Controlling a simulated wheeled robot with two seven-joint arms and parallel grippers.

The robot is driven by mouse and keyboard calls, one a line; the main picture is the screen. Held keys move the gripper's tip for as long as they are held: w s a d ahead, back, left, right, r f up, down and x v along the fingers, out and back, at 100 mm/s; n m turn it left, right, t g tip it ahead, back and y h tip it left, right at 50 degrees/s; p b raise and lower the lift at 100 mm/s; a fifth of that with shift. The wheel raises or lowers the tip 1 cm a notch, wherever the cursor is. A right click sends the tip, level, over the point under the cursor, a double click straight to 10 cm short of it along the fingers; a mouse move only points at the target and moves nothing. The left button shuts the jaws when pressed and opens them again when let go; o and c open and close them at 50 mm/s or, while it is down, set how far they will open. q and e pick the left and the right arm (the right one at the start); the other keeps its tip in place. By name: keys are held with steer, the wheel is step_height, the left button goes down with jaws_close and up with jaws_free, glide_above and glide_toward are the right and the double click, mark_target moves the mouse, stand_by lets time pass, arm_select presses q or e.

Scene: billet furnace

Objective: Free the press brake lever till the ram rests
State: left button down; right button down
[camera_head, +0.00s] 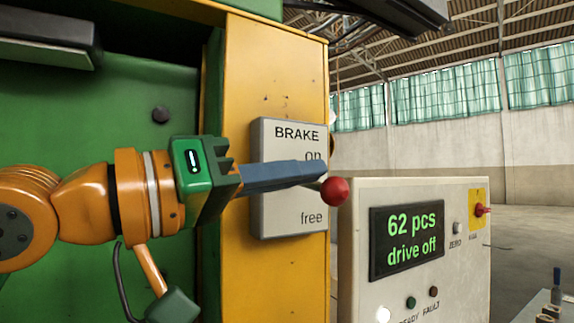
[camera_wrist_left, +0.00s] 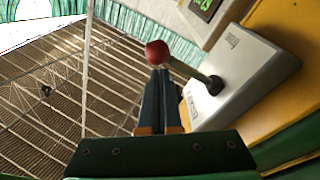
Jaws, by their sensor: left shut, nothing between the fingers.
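The brake lever ends in a red ball (camera_head: 334,191); most of its rod is hidden behind my fingers in the head view. The lever sits on a pale plate (camera_head: 290,217) marked BRAKE, "on" above and "free" below. The ball stands between the two words, a little nearer "on" in the picture. My left gripper (camera_head: 322,170) is shut and empty, its fingertips just above and beside the ball. In the left wrist view the ball (camera_wrist_left: 157,52) shows just beyond the fingertips (camera_wrist_left: 160,72), with the dark rod (camera_wrist_left: 195,73) running to the plate. I cannot tell whether they touch. The ram is not clearly identifiable.
A yellow press column (camera_head: 275,80) carries the plate, with green press body (camera_head: 120,110) at left. A control box (camera_head: 415,290) at right shows "62 pcs drive off" on its display (camera_head: 407,238). A small bench (camera_head: 535,305) stands at lower right. Open hall floor lies beyond.

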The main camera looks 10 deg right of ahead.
arm_select(q)
steer(key=f, duration=0.2)
steer(key=f+b, duration=0.1)
steer(key=shift+w+a+f, duration=0.2)
steer(key=shift+w+f, duration=0.05)
